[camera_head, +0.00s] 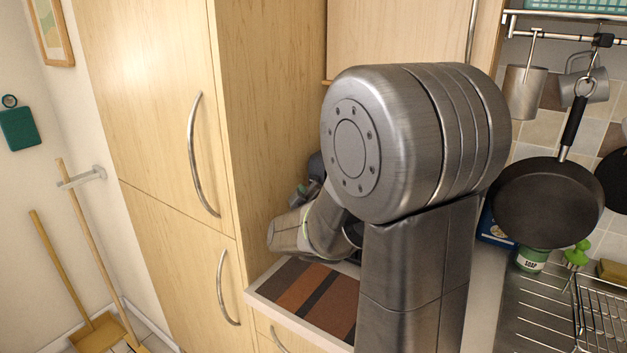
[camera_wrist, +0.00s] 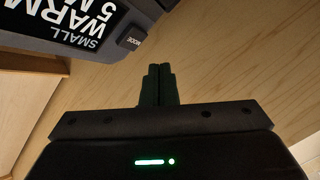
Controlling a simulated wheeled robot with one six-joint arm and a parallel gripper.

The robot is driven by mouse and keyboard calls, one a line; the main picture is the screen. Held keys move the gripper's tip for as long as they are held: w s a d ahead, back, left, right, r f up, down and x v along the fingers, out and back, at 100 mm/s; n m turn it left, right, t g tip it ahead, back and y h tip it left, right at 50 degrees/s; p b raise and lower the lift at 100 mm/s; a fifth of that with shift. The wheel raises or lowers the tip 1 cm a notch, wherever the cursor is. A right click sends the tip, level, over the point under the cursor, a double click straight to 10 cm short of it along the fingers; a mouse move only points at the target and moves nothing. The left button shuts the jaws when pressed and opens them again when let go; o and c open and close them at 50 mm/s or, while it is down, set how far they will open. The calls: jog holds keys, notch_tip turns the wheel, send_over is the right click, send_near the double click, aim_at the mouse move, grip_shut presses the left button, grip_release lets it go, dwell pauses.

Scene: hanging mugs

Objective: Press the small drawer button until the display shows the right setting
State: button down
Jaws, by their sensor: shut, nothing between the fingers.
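A dark appliance panel (camera_wrist: 100,48) fills the upper left of the wrist view. Its display (camera_wrist: 82,22) has white letters on black, turned upside down in this view. I read "SMALL", "WARM" and "5 M"; the rest is cut off by the frame edge. A small dark button (camera_wrist: 130,43) marked "MODE" sits beside the display, near the panel's corner. My gripper (camera_wrist: 158,70) is shut and empty, its dark fingertips just below and right of the button, with a visible gap in the picture. In the head view my arm hides the panel and button.
A tall wooden cabinet (camera_head: 156,110) stands left of my arm. A striped mat (camera_head: 305,296) lies on the counter in front. A black pan (camera_head: 548,203) and metal mugs (camera_head: 524,92) hang at right, above a soap jar (camera_head: 531,260) and steel drainer (camera_head: 540,310).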

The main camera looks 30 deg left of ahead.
jog(key=shift+s+a+p, duration=0.1)
jog(key=shift+s+p, duration=0.2)
jog(key=shift+s, duration=1)
jog(key=shift+w, duration=0.1)
jog(key=s+p, duration=0.2)
jog(key=s, duration=0.2)
jog(key=shift+a, duration=0.15)
jog(key=shift+s, duration=0.1)
jog(key=shift+w, duration=0.2)
